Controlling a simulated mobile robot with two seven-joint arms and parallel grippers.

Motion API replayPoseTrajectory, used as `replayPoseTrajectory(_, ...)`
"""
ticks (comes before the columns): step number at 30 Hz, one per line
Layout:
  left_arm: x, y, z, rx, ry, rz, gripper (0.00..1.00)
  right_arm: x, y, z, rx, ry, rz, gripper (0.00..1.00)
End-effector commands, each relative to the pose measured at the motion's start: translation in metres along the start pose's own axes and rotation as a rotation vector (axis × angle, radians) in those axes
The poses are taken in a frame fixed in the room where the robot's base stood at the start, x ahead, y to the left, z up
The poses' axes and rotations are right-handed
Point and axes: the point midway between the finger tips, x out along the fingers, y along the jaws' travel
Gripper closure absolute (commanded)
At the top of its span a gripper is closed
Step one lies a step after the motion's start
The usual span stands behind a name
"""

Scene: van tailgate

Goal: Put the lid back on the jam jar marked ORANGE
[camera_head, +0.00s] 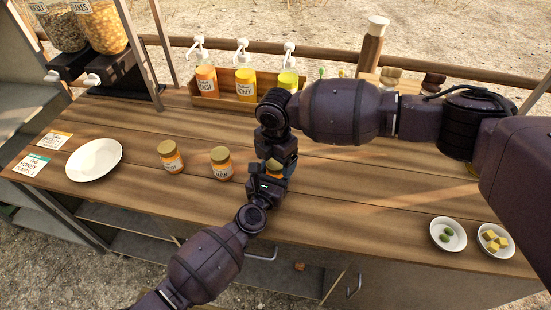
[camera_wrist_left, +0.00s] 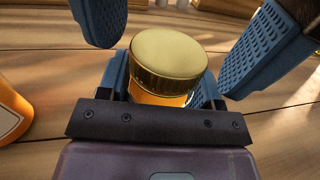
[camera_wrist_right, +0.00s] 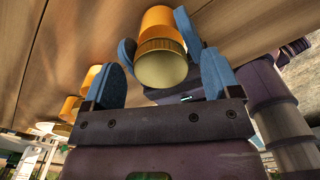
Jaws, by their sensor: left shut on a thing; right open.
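An amber jam jar (camera_head: 273,168) stands between my two grippers; its label is hidden. A gold lid (camera_wrist_left: 168,60) sits on top of the jar in the left wrist view, and its top faces the camera in the right wrist view (camera_wrist_right: 161,68). I cannot tell whether it is fully tightened. My left gripper (camera_head: 268,178) is shut on the jar's body. My right gripper (camera_head: 278,152) is open above, its blue fingers on either side of the lid with gaps in the right wrist view. Two lidded jars, one labelled LEMON (camera_head: 221,165) and one whose label is unclear (camera_head: 171,158), stand to the left.
A white plate (camera_head: 94,160) and two cards lie at the left. A wooden rack (camera_head: 216,103) of pump bottles stands at the back, near cereal dispensers (camera_head: 98,28). Two small bowls (camera_head: 448,248) (camera_head: 482,247) sit at the front right. The counter's middle right is clear beneath my right arm.

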Motion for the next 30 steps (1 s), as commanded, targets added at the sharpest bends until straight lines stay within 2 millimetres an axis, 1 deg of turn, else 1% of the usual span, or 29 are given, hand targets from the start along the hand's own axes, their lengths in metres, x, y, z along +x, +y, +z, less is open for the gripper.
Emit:
replayPoseTrajectory(5,0.0,0.0,0.0,0.0,0.001,-0.001,1.0,-0.007,0.0,0.001,0.0,0.0,0.0,0.17)
replayPoseTrajectory(8,0.0,0.0,0.0,0.0,0.001,-0.001,1.0,-0.019,0.0,0.001,0.001,0.0,0.002,0.17)
replayPoseTrajectory(15,0.0,0.0,0.0,0.0,0.001,-0.001,1.0,-0.065,0.0,0.0,-0.001,-0.001,0.003,0.17)
replayPoseTrajectory(21,0.0,0.0,0.0,0.0,0.001,-0.001,1.0,-0.099,0.0,0.0,0.0,-0.001,0.002,0.17)
replayPoseTrajectory(25,0.0,0.0,0.0,0.0,0.001,0.0,1.0,-0.112,0.0,0.0,0.0,-0.001,0.002,0.17)
replayPoseTrajectory(30,0.0,0.0,0.0,0.0,0.001,0.0,1.0,-0.12,0.0,0.0,0.0,-0.001,0.0,0.17)
